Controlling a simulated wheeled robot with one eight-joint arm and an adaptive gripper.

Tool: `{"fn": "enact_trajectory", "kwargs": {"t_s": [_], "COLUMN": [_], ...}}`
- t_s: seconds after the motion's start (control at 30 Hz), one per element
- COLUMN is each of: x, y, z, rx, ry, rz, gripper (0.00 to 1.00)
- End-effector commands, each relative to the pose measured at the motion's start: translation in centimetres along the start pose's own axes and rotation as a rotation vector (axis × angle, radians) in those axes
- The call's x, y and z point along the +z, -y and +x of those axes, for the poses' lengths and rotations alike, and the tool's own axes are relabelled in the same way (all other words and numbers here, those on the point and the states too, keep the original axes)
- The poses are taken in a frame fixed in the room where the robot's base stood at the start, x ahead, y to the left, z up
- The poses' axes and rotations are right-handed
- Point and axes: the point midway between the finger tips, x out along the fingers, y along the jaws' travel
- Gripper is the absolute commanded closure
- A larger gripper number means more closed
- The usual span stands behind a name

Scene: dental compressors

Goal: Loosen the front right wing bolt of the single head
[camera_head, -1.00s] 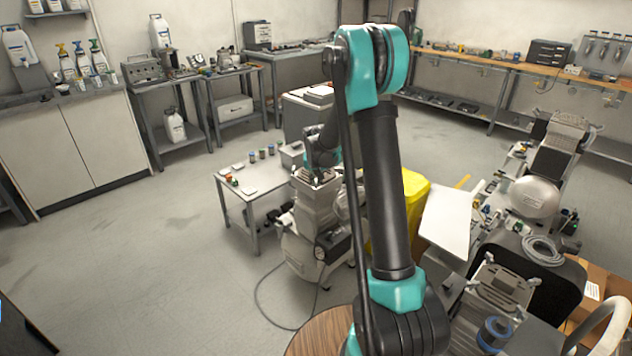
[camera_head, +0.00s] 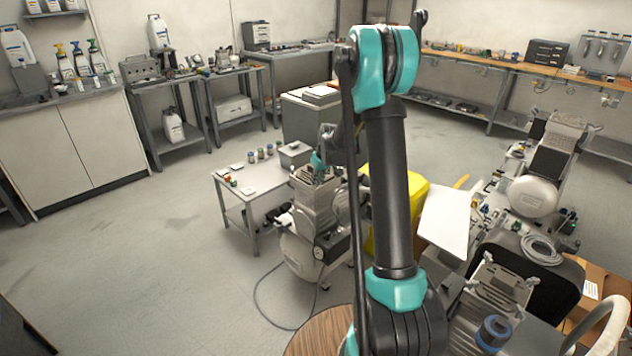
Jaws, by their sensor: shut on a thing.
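The compressor with a grey finned head (camera_head: 316,196) stands left of my arm, its pale tank (camera_head: 299,252) below. My gripper (camera_head: 318,173) is at the top of this head, small in the view and partly covered by my own wrist. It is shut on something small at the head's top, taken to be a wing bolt. The bolt itself is too small and hidden to make out, and I cannot tell which corner it is on.
A low white table (camera_head: 258,183) with small jars and a grey box (camera_head: 294,153) stands behind the compressor to the left. A yellow bin (camera_head: 405,190) is to the right. Other compressors (camera_head: 535,196) stand farther right. The floor at left is clear.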

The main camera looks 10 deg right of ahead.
Motion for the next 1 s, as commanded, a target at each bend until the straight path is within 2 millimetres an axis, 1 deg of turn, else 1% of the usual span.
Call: {"fn": "enact_trajectory", "kwargs": {"t_s": [0.03, 0.7, 1.0], "x": [0.0, -0.5, -0.7], "y": [-0.3, -1.2, -1.5], "z": [0.0, 0.2, 0.3], "rx": [-0.016, -0.259, -0.348], "ry": [0.000, 0.000, 0.000], "rz": [-0.036, -0.623, -0.838], "gripper": [1.00, 1.00, 1.00]}}
